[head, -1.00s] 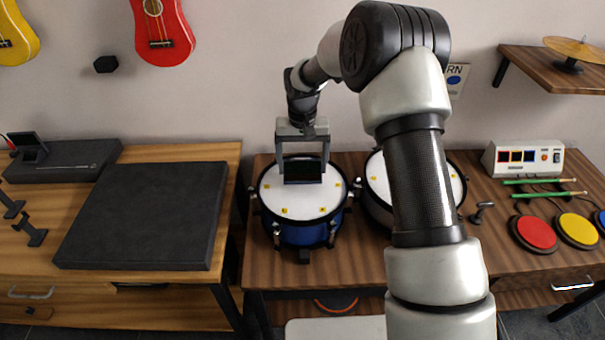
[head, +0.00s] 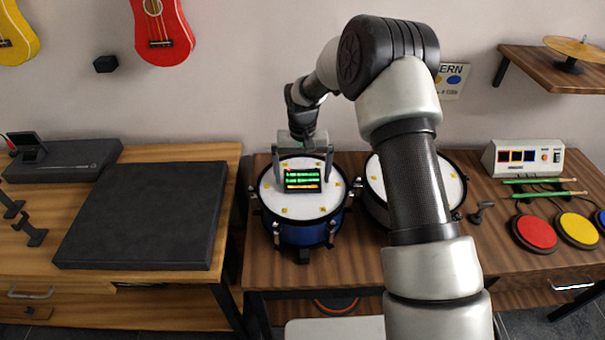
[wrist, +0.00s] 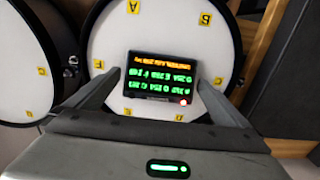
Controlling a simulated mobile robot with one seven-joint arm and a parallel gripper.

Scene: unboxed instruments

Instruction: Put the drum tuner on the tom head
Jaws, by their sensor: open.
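The drum tuner (head: 302,180) is a small dark box with a lit screen of green and orange text. It rests on the white head of the blue tom (head: 284,206), near the middle; it also shows in the wrist view (wrist: 160,85). My gripper (head: 302,184) is over the tom with its fingers apart, one on each side of the tuner. In the wrist view the fingers (wrist: 158,92) stand open with gaps between them and the tuner. Yellow lettered tags ring the tom head (wrist: 112,60).
A second drum (head: 377,185) stands close to the right of the tom, partly behind my arm. A dark pad (head: 145,215) lies on the left table. Red and yellow pads (head: 536,232), green sticks (head: 545,181) and a white control box (head: 524,158) are at the right.

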